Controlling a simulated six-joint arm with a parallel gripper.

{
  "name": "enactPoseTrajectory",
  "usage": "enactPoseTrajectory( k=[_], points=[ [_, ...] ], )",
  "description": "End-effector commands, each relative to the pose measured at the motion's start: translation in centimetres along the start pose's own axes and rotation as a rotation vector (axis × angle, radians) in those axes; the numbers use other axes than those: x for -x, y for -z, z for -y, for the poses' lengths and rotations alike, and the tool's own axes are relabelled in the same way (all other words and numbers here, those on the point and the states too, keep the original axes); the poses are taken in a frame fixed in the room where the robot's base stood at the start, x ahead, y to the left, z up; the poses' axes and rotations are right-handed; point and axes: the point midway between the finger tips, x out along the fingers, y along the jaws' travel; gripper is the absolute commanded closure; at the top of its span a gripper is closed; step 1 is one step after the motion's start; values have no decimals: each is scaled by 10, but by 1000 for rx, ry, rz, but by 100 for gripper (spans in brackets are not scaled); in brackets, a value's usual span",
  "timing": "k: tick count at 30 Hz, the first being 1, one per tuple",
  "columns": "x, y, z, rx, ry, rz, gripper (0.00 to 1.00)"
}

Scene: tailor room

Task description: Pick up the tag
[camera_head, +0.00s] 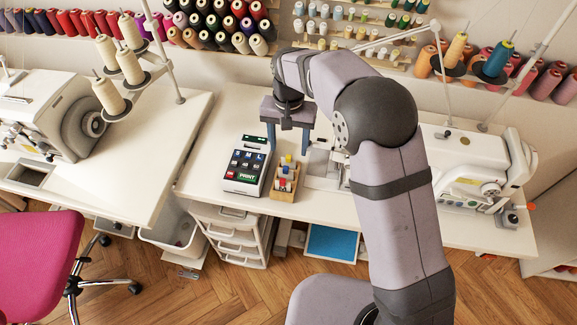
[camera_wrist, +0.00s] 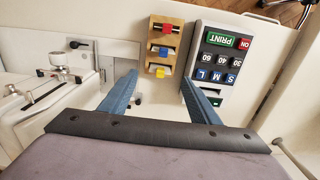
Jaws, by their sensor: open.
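No piece shows clearly enough to be named the tag. A label printer (camera_head: 246,166) with a PRINT key lies on the white table; it also shows upside down in the wrist view (camera_wrist: 221,58). A dark green strip (camera_wrist: 211,92) with a pale edge sits at its end nearer my gripper; I cannot tell if it holds a tag. My gripper (camera_head: 290,148) is open above the table, behind the printer and a wooden holder (camera_head: 285,181). In the wrist view its two blue fingers (camera_wrist: 160,83) stand apart with nothing between them.
The holder bears small yellow, red and blue pieces. A white sewing machine (camera_head: 463,161) stands on the right, with its metal plate beside the holder. Another machine (camera_head: 55,115) stands on the left table. Thread spools (camera_head: 222,25) line the back wall.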

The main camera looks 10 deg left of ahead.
Motion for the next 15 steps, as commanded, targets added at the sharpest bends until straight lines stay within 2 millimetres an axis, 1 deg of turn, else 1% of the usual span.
enactPoseTrajectory(
  k=[4,12,15],
  points=[
    [-2,0,1,-1,0,1,44],
    [-20,0,0,0,-1,1,44],
    [-22,1,0,0,0,0,44]
  ],
)
